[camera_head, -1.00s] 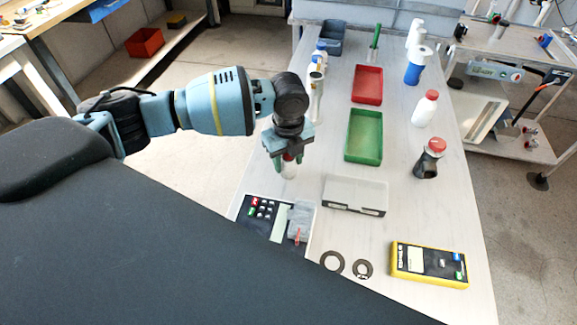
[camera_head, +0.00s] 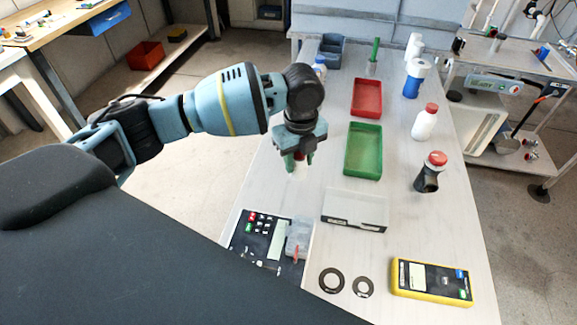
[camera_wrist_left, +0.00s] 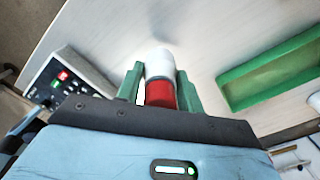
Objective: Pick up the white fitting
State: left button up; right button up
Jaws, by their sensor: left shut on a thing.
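The white fitting (camera_wrist_left: 160,62) is a short white cylinder with a red end. In the left wrist view it sits between the green fingers of my left gripper (camera_wrist_left: 160,82), which are shut on its red part. In the head view my left gripper (camera_head: 298,162) points down over the left side of the table, with a bit of red between its fingers. The white end of the fitting shows only faintly below the fingertips there. I cannot tell whether it is clear of the tabletop. My right gripper is not in view.
A green tray (camera_head: 349,162) stands just right of the gripper, with a red tray (camera_head: 367,115) behind it. A clear box (camera_head: 354,222), a keypad device (camera_head: 250,240), two dark rings and a yellow meter (camera_head: 397,283) lie nearer. Bottles stand along the right.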

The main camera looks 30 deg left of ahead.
pick_arm(q)
jog(key=w+d+b, duration=0.3)
jog(key=w+d, duration=0.6)
jog(key=shift+w+r, duration=0.15)
jog(key=shift+r, duration=0.3)
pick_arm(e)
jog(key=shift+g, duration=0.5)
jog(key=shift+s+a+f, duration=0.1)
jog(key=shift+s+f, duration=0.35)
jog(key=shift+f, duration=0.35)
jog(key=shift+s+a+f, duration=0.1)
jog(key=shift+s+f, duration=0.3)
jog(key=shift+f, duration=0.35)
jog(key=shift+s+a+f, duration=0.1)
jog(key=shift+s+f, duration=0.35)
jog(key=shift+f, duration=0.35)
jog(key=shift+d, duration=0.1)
